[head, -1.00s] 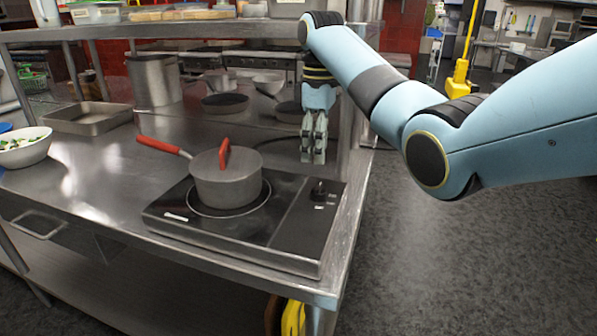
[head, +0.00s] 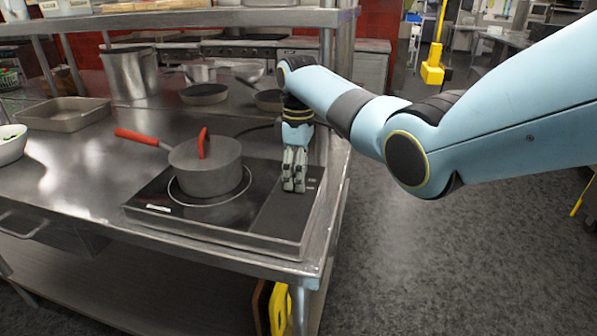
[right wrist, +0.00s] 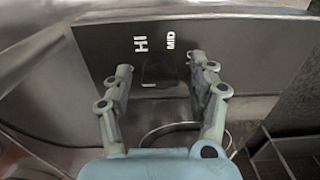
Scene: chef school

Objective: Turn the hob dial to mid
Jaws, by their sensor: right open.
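The black hob (head: 262,210) lies on the steel counter. Its dial is hidden behind my right gripper (head: 294,186) in the head view. In the right wrist view the dark dial (right wrist: 159,70) shows between the two fingers of my right gripper (right wrist: 160,68), with the white labels HI and MID just beyond it. The fingers are open, one on each side of the dial; I cannot tell whether they touch it. A grey pot (head: 206,170) with a red handle stands on the hob ring. My left gripper is not in view.
The steel counter (head: 75,180) also bears a shallow tray (head: 62,115), a tall stockpot (head: 128,75) and several pans at the back. A shelf post stands behind my right gripper. The floor to the right is clear.

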